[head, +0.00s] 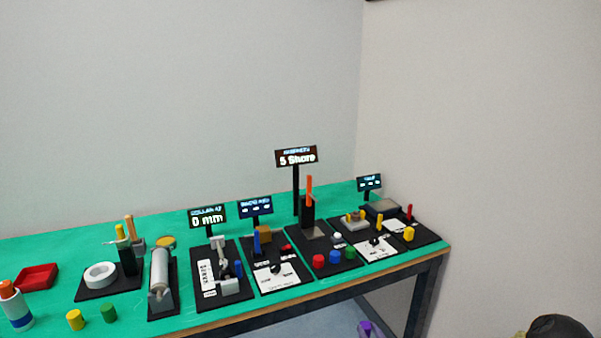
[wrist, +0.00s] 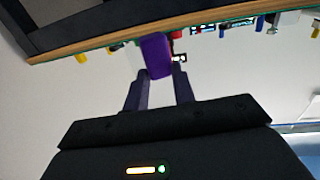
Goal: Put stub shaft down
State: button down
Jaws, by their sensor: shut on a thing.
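My gripper (wrist: 162,74) is shut on a purple piece (wrist: 154,55), which looks to be the stub shaft. The piece stands out past the fingertips, between the two dark fingers. Its far end overlaps the table edge in the wrist view. In the head view a purple part (head: 366,328) shows at the bottom edge, in front of the table and below its top. It looks like the held piece, but most of it and my gripper are cut off there.
The green-topped table (head: 200,322) carries several black stations with small signs. A red tray (head: 38,276), a yellow cylinder (head: 75,320), a green cylinder (head: 108,313) and a white-and-blue bottle (head: 17,312) stand at the left. Bare green lies along the front left.

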jog(key=s+a+f+m+h+p, duration=0.2)
jog(key=s+p, duration=0.5)
jog(key=p, duration=0.6)
jog(key=m+h, duration=0.1)
jog(key=h, duration=0.1)
jog(key=shift+a+f+t+h, duration=0.2)
jog(key=shift+a+t+h, duration=0.1)
jog(key=shift+a, duration=0.1)
jog(key=shift+d, duration=0.1)
